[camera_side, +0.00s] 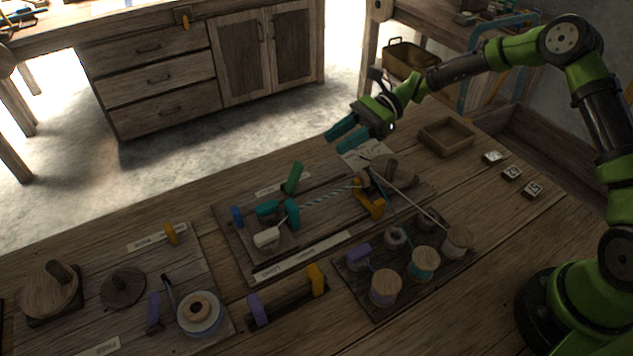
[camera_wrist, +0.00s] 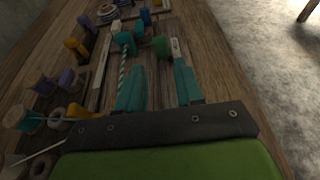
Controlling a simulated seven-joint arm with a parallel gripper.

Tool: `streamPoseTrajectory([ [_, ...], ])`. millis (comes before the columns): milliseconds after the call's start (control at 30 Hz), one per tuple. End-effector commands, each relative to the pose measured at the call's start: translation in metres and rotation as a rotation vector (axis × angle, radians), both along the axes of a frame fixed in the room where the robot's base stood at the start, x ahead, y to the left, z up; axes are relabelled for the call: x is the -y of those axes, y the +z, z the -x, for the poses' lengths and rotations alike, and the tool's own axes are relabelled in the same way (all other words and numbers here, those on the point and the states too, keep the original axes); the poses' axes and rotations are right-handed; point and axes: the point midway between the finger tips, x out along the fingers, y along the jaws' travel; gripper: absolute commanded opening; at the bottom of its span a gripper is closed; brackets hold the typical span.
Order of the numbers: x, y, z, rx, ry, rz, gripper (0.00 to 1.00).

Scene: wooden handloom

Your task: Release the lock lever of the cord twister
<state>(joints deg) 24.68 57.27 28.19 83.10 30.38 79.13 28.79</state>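The cord twister board (camera_side: 232,262) lies mid-bench, with a twisted light cord (camera_side: 328,196) stretched between teal blocks (camera_side: 268,208) and a wooden part with an orange lever (camera_side: 371,206). A green-handled lever (camera_side: 292,178) stands tilted at its far edge; its round green end (camera_wrist: 161,47) shows in the wrist view ahead of the fingers. A small blue peg (camera_side: 237,216) stands on the left. I cannot tell which part is the lock lever. My gripper (camera_side: 347,134) is open and empty above the board's far right end; its teal fingers (camera_wrist: 158,88) are apart.
A spool rack (camera_side: 380,310) with several spools and threads stands at the front right. A wooden tray (camera_side: 447,136) and several number blocks (camera_side: 512,173) lie to the right. Another board (camera_side: 200,245) with a crank disc and a spool is at left. Space above the bench is clear.

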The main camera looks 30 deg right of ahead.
Motion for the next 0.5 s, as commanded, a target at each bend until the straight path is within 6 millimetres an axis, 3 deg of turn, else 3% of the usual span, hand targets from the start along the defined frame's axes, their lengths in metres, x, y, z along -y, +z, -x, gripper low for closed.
streamPoseTrajectory([
  [200, 0.033, 0.011, 0.000, 0.002, -0.002, 0.001, 0.36],
  [500, 0.042, 0.014, 0.000, 0.000, 0.000, 0.000, 0.36],
])
